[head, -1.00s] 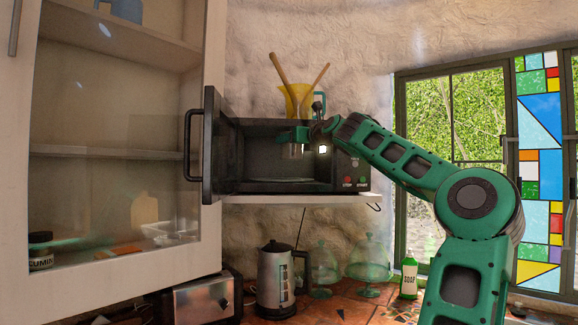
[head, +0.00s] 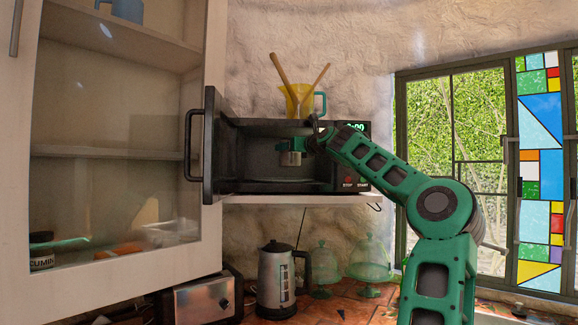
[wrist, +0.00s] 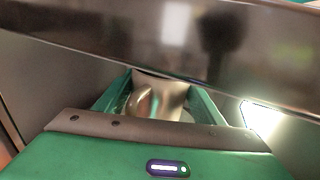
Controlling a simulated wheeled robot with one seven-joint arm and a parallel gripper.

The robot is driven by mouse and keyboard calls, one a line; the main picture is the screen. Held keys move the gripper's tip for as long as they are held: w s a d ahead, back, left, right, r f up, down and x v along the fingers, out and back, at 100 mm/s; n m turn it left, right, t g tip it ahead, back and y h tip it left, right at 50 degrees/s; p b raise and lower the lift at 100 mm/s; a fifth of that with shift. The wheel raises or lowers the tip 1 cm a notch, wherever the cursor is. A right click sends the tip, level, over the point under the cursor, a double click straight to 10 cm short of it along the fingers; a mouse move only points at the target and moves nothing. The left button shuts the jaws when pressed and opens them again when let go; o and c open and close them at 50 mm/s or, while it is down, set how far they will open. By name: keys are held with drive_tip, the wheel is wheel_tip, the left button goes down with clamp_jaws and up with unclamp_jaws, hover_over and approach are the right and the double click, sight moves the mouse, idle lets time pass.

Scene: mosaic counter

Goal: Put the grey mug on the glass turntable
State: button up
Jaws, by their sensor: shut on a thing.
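The grey mug (head: 290,158) is small and metallic. It hangs inside the mouth of the open black microwave, above its floor. My gripper (head: 292,144) is shut on the mug near its top. In the wrist view the mug (wrist: 158,100) shows shiny between my gripper's two green fingers (wrist: 160,92). The glass turntable (head: 275,184) shows only as a faint thin strip on the microwave floor, below the mug and apart from it.
The microwave door (head: 209,145) stands open on the left. The microwave sits on a shelf (head: 290,199). A yellow jug (head: 297,100) with wooden spoons stands on top of it. A kettle (head: 276,280), a toaster (head: 205,300) and glass domes (head: 368,262) are on the counter below.

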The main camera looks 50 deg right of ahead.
sight(296, 161)
drive_tip(key=shift+f, duration=1.9)
drive_tip(key=shift+w+d+f, duration=0.1)
drive_tip(key=shift+w+f, duration=0.05)
drive_tip(key=shift+f, duration=0.35)
drive_tip(key=shift+f, duration=0.15)
drive_tip(key=o, duration=1.4)
drive_tip(key=shift+o, duration=0.2)
drive_tip(key=shift+s, duration=0.85)
drive_tip(key=shift+a+v, duration=0.1)
drive_tip(key=shift+v, duration=2.5)
drive_tip(key=shift+a+v, duration=0.15)
drive_tip(key=shift+v, duration=2.5)
drive_tip(key=shift+w, duration=0.1)
